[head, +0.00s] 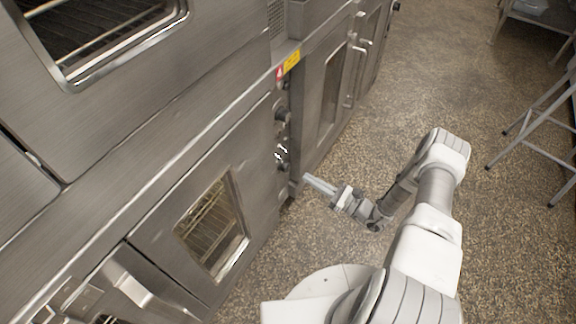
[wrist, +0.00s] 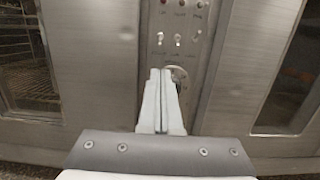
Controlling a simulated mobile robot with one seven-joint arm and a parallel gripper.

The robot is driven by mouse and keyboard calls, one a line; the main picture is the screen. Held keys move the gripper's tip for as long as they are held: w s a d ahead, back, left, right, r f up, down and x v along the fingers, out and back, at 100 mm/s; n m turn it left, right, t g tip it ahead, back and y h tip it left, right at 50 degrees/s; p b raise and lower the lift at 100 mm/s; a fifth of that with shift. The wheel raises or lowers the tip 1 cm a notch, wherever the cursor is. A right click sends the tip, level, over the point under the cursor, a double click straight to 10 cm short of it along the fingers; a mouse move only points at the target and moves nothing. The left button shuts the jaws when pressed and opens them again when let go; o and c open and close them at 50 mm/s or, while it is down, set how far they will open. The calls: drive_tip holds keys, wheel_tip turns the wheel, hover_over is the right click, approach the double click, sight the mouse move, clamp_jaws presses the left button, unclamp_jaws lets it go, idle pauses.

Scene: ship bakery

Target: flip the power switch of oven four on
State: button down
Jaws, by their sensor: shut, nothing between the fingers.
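In the wrist view, a narrow steel control panel (wrist: 180,32) stands between two oven doors. It carries a row of red lamps (wrist: 181,3) at the top, two small toggle switches (wrist: 178,38) below them, and a round knob (wrist: 178,73) lower down. The labels are too small to read. My gripper (wrist: 160,72) is shut and empty, its fingertips just below the switches and left of the knob; contact cannot be told. In the head view my gripper (head: 308,180) points left at the lower part of the control panel (head: 281,140).
An oven door with a window (head: 210,225) is left of the panel; another oven door (head: 325,95) is right of it. A yellow warning label (head: 291,61) sits above the panel.

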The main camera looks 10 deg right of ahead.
sight(278, 156)
drive_tip(key=b+x, duration=0.2)
drive_tip(key=x, duration=0.8)
drive_tip(key=shift+s+r+p, duration=0.1)
drive_tip(key=shift+p, duration=0.2)
drive_tip(key=shift+d+r+g+h+p, duration=0.1)
drive_tip(key=shift+g+h+p, duration=0.2)
drive_tip(key=shift+p, duration=0.1)
